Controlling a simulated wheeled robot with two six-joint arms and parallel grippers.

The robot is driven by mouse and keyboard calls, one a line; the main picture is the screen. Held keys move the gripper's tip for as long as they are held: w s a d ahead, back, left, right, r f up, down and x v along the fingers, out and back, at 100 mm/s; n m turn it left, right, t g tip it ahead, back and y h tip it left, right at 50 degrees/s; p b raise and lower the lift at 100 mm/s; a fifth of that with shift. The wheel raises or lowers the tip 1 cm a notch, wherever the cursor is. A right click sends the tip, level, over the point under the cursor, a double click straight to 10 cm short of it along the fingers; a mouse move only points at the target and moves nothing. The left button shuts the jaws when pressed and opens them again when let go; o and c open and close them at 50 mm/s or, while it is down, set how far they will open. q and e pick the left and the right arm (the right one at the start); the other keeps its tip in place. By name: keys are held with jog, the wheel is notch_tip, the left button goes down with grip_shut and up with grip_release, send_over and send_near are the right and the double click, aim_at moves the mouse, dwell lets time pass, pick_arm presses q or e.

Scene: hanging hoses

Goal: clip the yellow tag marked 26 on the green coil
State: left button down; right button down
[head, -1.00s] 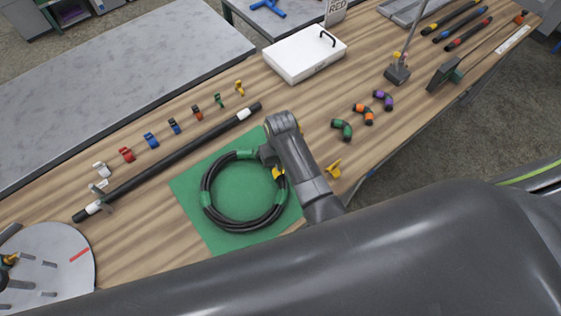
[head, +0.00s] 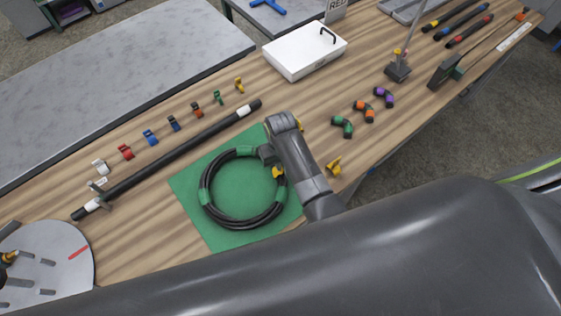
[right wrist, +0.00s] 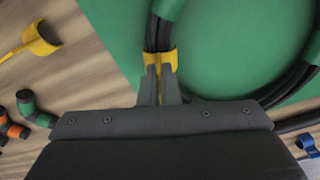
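The green coil (head: 238,224), a black hose ring with green bands, lies on a green mat (head: 240,186). My right gripper (head: 274,164) reaches its right side. In the right wrist view my right gripper (right wrist: 160,78) has its narrow fingers close together on a yellow tag (right wrist: 160,58). This tag is at the black hose (right wrist: 152,36) and seems to sit around it. The yellow tag also shows in the head view (head: 278,172). Its number cannot be read. My left gripper is not in view.
Another yellow tag (head: 334,166) lies right of my right arm. Green (head: 342,127), orange (head: 364,110) and purple (head: 384,96) elbow pieces lie beyond it. A black bar (head: 165,161), a row of coloured clips and a white box (head: 305,55) stand farther back. A grey disc (head: 70,270) is at left.

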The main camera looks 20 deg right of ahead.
jog(key=shift+f, duration=0.55)
jog(key=c, duration=2.1)
grip_release()
jog(key=o, duration=0.5)
